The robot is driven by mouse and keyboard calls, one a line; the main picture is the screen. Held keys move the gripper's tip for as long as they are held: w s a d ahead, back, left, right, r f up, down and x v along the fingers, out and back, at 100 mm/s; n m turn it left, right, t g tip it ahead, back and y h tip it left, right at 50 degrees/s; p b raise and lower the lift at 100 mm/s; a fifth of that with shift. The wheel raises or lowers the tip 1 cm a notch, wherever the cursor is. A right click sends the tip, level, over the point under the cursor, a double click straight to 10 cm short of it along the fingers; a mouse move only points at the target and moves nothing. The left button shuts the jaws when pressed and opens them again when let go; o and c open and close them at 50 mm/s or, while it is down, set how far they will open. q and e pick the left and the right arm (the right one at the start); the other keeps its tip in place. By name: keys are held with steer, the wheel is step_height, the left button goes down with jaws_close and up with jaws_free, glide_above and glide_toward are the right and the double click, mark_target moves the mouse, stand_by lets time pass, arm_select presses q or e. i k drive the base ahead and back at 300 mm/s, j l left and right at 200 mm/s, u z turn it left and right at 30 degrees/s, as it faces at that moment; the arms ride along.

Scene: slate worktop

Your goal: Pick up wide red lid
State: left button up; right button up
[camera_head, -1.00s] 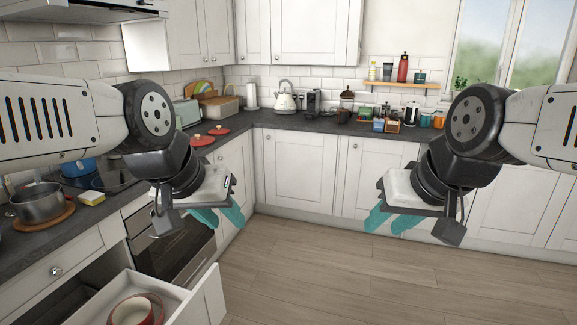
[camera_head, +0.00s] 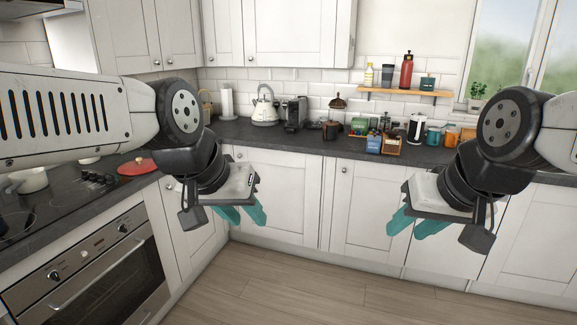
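A red lid with a knob (camera_head: 138,167) lies on the dark worktop to the right of the hob, at the left of the view. Only this one red lid shows now; my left arm covers the worktop just behind it. My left gripper (camera_head: 242,215) hangs in the air right of the lid, in front of the cabinets. Its two teal fingers look apart, with nothing between them. My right gripper (camera_head: 420,222) hangs in front of the right-hand cabinets, its teal fingers also apart and empty. Neither touches anything.
The black hob (camera_head: 88,184) with a light pan (camera_head: 30,179) is left of the lid, above an oven (camera_head: 90,280). A kettle (camera_head: 265,106), coffee machine (camera_head: 294,113) and several jars line the back worktop (camera_head: 225,131). The wooden floor (camera_head: 290,298) is clear.

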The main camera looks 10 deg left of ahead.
mark_target(139, 166)
steer(key=i+j+u, duration=0.15)
steer(key=i+u, duration=0.85)
steer(key=i+l+u, duration=0.2)
steer(key=i+u, duration=0.25)
steer(key=i+j+u, duration=0.15)
steer(key=i+u, duration=0.3)
steer(key=i, duration=0.9)
steer(key=j, duration=0.05)
